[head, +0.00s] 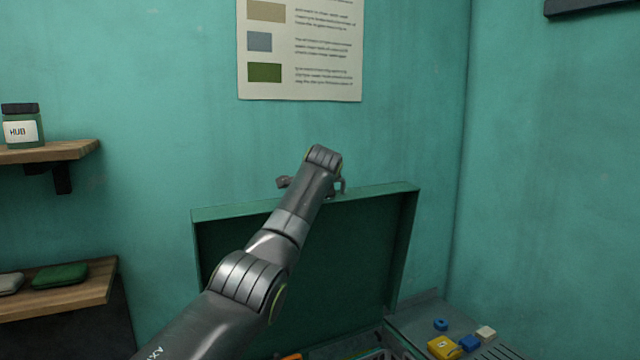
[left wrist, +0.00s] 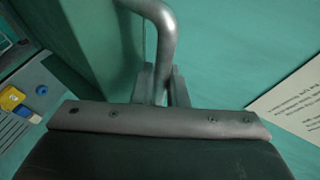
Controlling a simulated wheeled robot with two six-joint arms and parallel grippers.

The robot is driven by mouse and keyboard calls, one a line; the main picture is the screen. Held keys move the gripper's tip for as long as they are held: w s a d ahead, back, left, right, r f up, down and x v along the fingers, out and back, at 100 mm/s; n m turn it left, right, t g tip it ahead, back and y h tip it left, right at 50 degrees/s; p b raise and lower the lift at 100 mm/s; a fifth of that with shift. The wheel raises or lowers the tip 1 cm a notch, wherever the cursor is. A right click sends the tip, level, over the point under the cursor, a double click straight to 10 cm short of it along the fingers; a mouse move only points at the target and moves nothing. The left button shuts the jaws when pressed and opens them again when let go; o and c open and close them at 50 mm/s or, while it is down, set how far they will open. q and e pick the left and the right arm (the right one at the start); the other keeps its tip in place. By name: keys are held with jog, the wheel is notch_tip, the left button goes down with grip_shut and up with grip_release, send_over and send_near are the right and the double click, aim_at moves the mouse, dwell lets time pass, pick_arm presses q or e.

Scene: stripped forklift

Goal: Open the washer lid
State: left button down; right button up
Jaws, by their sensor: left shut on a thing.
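The washer lid (head: 350,245) is a dark green panel with a lighter raised rim. In the head view it stands raised, close to upright, in front of the teal wall. My left arm reaches across it to its top edge. In the left wrist view, a curved grey metal handle (left wrist: 163,35) runs down between the fingers of my left gripper (left wrist: 165,90), which is shut on it. The lid's green edge (left wrist: 95,45) shows beside the handle. In the head view my own arm hides most of the grip. My right gripper is in neither view.
Yellow, blue and white blocks (head: 443,347) lie on a grey surface right of the lid. Wooden shelves (head: 60,295) hold a jar (head: 22,126) and a green item (head: 60,276) at left. A poster (head: 300,50) hangs on the wall behind.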

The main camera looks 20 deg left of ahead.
pick_arm(q)
jog(key=shift+f, duration=0.25)
jog(key=c, duration=1.5)
grip_release()
jog(key=shift+a, duration=0.1)
jog(key=shift+o, duration=0.2)
jog(key=shift+b+v, duration=0.85)
jog(key=shift+b, duration=0.15)
jog(key=b+v, duration=0.8)
jog(key=v, duration=0.7)
jog(key=shift+s+r, duration=0.3)
jog(key=shift+r, duration=0.05)
jog(key=shift+f, duration=0.1)
